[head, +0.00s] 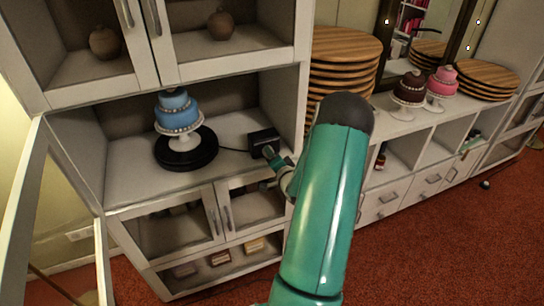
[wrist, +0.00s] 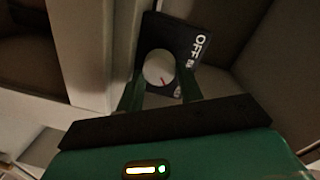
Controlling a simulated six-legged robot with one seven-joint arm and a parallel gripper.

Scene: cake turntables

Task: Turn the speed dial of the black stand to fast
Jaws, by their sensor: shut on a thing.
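The black stand (head: 186,156) is a round turntable inside the open cabinet compartment, with a blue tiered cake (head: 176,112) on a white pedestal on it. A cable runs from it to a black control box (head: 262,139) at the compartment's right. In the wrist view the box (wrist: 178,35) carries the white text OFF and a round pale dial (wrist: 158,66) with a red mark toward its lower edge. Other lettering is partly hidden. My gripper (wrist: 160,78) is shut on the dial, one green finger on each side. In the head view my gripper (head: 270,160) is small beside the box.
The cabinet's right wall (head: 287,110) stands close to the box and my arm. Stacked wooden boards (head: 345,45) are to the right. A brown cake (head: 409,88) and a pink cake (head: 442,82) stand on the low sideboard. An open cabinet door (head: 25,200) is at left.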

